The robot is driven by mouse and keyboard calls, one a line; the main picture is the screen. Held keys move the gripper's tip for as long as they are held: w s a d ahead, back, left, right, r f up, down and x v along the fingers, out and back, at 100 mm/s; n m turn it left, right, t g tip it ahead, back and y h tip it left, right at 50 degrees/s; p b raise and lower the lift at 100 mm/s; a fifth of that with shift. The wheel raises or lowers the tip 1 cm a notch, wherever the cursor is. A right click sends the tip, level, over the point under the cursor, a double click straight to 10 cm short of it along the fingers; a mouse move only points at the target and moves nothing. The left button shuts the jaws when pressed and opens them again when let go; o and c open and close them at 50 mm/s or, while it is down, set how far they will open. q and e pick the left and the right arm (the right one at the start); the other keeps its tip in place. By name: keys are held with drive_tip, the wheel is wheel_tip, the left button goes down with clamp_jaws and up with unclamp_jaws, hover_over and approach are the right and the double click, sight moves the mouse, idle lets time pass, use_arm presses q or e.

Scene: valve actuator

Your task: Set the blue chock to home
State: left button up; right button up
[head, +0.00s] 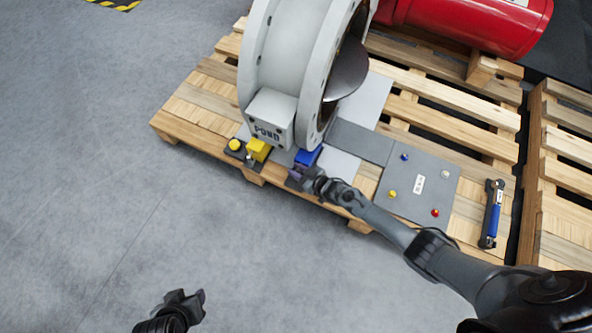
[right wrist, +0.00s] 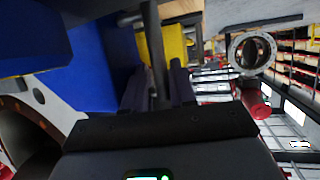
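The blue chock (head: 307,156) sits at the foot of the white valve body, on the pallet's near edge. In the right wrist view a large blue face (right wrist: 108,58), likely the chock, fills the upper left. My right gripper (head: 311,179) is right at the chock's near side. In the right wrist view its two dark fingers stand on either side of a thin grey rod (right wrist: 155,45). Whether they press on the rod is not clear. My left gripper (head: 188,299) is empty above the floor at the bottom left, its fingers apart.
A grey plate (head: 418,184) with small coloured knobs lies to the right, then a blue-handled tool (head: 493,215). A red cylinder (head: 470,22) is behind. The floor at left is clear.

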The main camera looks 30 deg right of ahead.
drive_tip(key=shift+s+d+r, duration=0.1)
drive_tip(key=shift+r, duration=0.05)
drive_tip(key=shift+s+d+r+p, duration=0.1)
drive_tip(key=shift+s+r+p, duration=0.15)
drive_tip(key=shift+p, duration=0.25)
drive_tip(key=p+v, duration=0.5)
drive_tip(key=v, duration=0.3)
drive_tip(key=shift+s+f, duration=0.15)
drive_tip(key=shift+p+v, duration=0.6)
drive_tip(key=shift+v, duration=0.25)
drive_tip(key=shift+f, duration=0.1)
drive_tip(key=shift+s, duration=0.1)
